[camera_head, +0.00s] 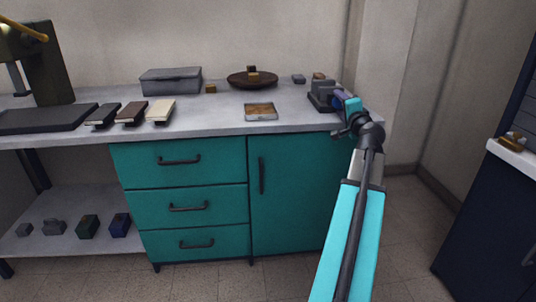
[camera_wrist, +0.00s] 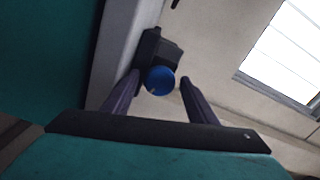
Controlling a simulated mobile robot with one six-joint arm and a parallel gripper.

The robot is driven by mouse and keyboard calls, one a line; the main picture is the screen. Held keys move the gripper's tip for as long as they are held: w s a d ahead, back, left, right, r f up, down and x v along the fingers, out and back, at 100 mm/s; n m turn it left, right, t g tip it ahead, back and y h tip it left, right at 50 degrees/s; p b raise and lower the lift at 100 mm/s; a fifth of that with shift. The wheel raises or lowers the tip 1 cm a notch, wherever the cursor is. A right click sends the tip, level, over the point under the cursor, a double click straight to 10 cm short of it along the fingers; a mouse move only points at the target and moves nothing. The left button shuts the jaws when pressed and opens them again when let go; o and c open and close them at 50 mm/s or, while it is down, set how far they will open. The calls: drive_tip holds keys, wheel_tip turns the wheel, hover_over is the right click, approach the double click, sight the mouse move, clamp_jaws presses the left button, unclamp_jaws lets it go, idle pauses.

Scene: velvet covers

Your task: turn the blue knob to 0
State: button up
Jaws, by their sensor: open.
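The blue knob (camera_wrist: 160,80) is a round blue disc on a dark block-shaped device (camera_wrist: 158,48). In the wrist view it lies ahead of and between the two fingers of my open gripper (camera_wrist: 161,85). I cannot tell whether the fingers touch it. In the head view the dark device (camera_head: 322,97) stands at the right end of the grey counter. My gripper (camera_head: 340,104) is beside it and mostly hides the knob. The knob's marks and its setting are too small to read.
The grey counter (camera_head: 215,118) has teal drawers (camera_head: 190,207) below. A tan tray (camera_head: 261,111), a dark round dish (camera_head: 252,82), a grey box (camera_head: 171,81) and several book-like blocks (camera_head: 160,111) lie left of the device. A wall stands close behind the counter's right end.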

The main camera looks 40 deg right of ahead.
drive_tip(key=shift+a+r+m+p, duration=0.1)
drive_tip(key=shift+m+p, duration=2.2)
drive_tip(key=shift+p, duration=0.4)
drive_tip(key=m+p, duration=0.5)
drive_tip(key=p, duration=0.1)
drive_tip(key=m+p, duration=0.5)
drive_tip(key=p, duration=0.1)
drive_tip(key=shift+r, duration=0.1)
drive_tip(key=m+p, duration=0.5)
drive_tip(key=p, duration=0.1)
drive_tip(key=v, duration=0.2)
drive_tip(key=shift+s+a, duration=0.15)
drive_tip(key=shift+s, duration=0.15)
drive_tip(key=p+v, duration=0.1)
drive_tip(key=v, duration=0.4)
drive_tip(key=shift+s+a, duration=0.15)
drive_tip(key=shift+s, duration=0.15)
drive_tip(key=p, duration=0.2)
drive_tip(key=shift+s+a+p, duration=0.1)
drive_tip(key=shift+s+p, duration=0.05)
drive_tip(key=shift+p, duration=0.25)
